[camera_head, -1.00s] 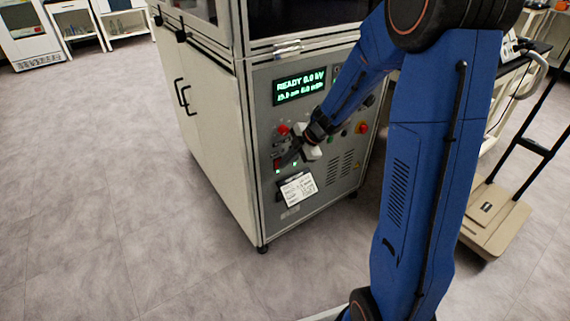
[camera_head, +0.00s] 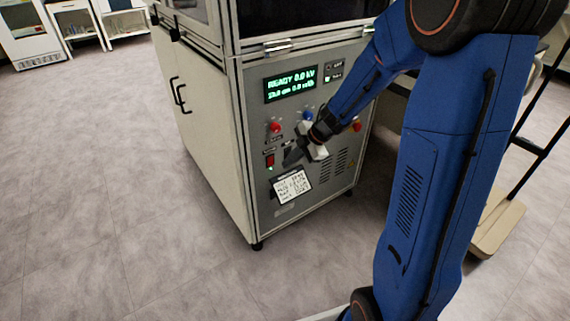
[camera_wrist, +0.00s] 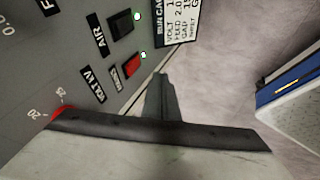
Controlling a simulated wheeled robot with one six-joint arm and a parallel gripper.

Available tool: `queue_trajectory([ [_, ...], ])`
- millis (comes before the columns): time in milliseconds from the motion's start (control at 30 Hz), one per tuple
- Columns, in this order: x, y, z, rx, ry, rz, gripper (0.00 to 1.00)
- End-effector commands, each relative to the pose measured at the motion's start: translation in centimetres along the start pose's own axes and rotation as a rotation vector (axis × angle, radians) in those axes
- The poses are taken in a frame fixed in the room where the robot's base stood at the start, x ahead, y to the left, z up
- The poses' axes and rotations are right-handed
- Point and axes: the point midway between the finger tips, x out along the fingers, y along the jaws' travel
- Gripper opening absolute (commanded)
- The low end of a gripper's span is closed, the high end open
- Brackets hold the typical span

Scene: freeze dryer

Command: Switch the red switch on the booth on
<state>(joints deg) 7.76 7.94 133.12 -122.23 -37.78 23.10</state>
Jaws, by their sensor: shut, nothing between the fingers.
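The booth (camera_head: 330,130) is a pale cabinet with a grey control panel. My gripper (camera_head: 290,158) is shut and empty, just right of the red switch in the head view. In the wrist view its fingertips (camera_wrist: 161,77) appear close to the switch, with a visible gap in the picture. I cannot tell the depth between them. Which way the switch is tipped is unclear.
A black switch (camera_wrist: 120,22) labelled AIR, with its own lit green lamp, is beside the red one. A white label card (camera_head: 292,187) is below. Floor to the left is clear.

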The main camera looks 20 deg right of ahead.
Motion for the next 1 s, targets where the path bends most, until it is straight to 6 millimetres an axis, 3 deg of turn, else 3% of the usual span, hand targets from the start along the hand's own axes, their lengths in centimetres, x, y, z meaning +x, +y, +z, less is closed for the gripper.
queue_trajectory([
  [200,-3.6,-0.5,0.2,0.001,-0.002,0.003,0.00],
  [400,-6.0,-0.9,0.2,0.002,-0.001,0.002,0.00],
  [1000,-6.7,-1.1,0.3,0.001,-0.001,-0.001,0.00],
])
